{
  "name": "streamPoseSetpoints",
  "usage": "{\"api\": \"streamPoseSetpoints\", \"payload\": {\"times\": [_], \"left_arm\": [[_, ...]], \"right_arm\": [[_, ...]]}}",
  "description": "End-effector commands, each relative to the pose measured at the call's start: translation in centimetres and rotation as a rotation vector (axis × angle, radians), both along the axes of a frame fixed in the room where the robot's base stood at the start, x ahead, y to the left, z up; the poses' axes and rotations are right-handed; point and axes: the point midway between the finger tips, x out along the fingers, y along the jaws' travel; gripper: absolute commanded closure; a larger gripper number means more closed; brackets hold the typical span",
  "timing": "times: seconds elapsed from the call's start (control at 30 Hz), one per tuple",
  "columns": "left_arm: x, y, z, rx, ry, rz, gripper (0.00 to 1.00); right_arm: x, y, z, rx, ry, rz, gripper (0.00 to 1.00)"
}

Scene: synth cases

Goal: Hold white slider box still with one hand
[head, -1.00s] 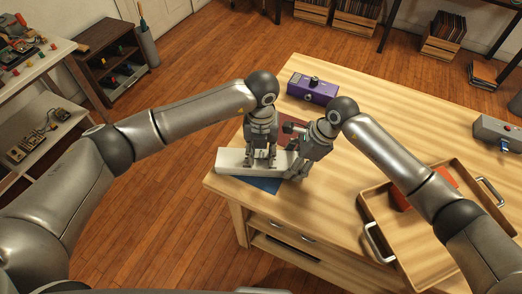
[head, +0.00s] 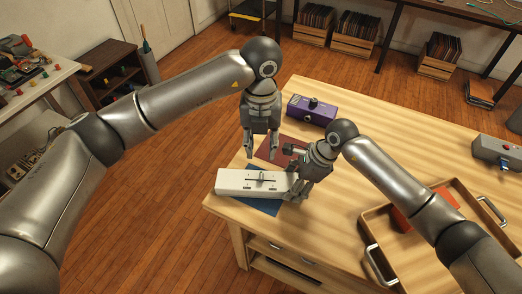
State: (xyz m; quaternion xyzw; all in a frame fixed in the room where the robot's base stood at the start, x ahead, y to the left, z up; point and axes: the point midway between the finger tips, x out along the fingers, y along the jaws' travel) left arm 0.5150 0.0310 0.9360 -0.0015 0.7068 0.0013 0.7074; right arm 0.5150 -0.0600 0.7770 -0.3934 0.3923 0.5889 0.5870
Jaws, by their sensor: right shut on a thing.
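The white slider box (head: 240,184) lies on a dark blue mat (head: 264,207) near the left corner of the wooden table. Its top shows a dark slot with a slider knob. My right gripper (head: 293,197) is at the right end of the box and shut on it; the fingertips are partly hidden against the box. My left gripper (head: 260,156) is raised behind and above the box, pointing down, with its fingers apart and nothing between them.
A dark red mat (head: 270,150) lies behind the box. A purple box with a black knob (head: 311,110) stands at the back. A wooden tray (head: 375,219) holding an orange-red thing (head: 397,219) is at the right, and a grey box (head: 492,149) is at the far right. The table's middle is clear.

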Motion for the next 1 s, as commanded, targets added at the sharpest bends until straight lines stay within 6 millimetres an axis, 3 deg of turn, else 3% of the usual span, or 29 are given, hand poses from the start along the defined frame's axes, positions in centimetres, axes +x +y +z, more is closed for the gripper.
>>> {"api": "streamPoseSetpoints", "payload": {"times": [0.23, 0.47, 1.0], "left_arm": [[0.0, 0.0, 0.0, 0.000, 0.000, 0.000, 0.67], [0.0, 0.6, -0.3, -0.023, 0.010, -0.075, 0.97], [0.1, 6.4, -2.0, -0.232, -0.053, -0.835, 1.00]], "right_arm": [[0.0, -0.1, -0.1, -0.002, 0.001, -0.001, 0.71], [0.0, -0.1, -0.1, -0.002, 0.001, -0.001, 0.71], [0.0, -0.1, -0.1, -0.002, 0.001, -0.001, 0.71]]}}
